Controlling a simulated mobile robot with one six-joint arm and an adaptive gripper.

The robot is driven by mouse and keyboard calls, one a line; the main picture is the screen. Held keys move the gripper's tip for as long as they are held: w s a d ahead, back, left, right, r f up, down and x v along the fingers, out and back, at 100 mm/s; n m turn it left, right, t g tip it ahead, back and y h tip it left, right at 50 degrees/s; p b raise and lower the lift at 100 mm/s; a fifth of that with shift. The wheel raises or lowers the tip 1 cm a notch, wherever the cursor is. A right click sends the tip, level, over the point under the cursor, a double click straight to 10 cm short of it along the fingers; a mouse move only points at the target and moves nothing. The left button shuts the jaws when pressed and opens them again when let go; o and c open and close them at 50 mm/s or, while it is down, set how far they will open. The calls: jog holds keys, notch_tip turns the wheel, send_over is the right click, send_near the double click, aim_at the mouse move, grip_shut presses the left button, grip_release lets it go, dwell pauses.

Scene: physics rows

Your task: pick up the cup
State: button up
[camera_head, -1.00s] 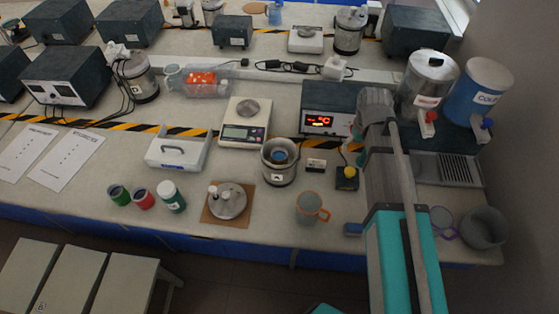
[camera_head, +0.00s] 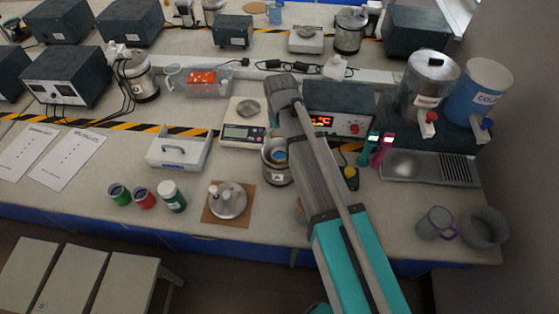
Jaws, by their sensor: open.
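Two cups are on the bench. A grey cup with a purple handle (camera_head: 435,222) stands upright at the right, beside a grey bowl. A second cup with an orange handle (camera_head: 299,206) is almost wholly hidden behind my arm; only a sliver of its left side shows. My arm reaches up across the middle of the view, and its far end is near the balance and the metal vessel. My gripper is hidden behind the arm, so its place relative to either cup cannot be seen.
A grey bowl (camera_head: 485,228) is close to the purple-handled cup. A metal vessel (camera_head: 276,170) and a balance (camera_head: 246,125) are by my arm's far end. Bench between tray and cups is clear.

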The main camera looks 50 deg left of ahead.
jog(key=shift+f, duration=0.1)
jog(key=b, duration=0.9)
send_over(280, 155)
jog(key=s+d, duration=0.2)
jog(key=d, duration=0.1)
jog(key=f, duration=0.8)
jog(key=shift+s+a+f, duration=0.15)
jog(key=shift+a+f, duration=0.05)
jog(key=shift+f, duration=0.15)
jog(key=f+b, duration=0.3)
jog(key=shift+a, duration=0.2)
jog(key=shift+f+b, duration=0.95)
jog(key=c, duration=1)
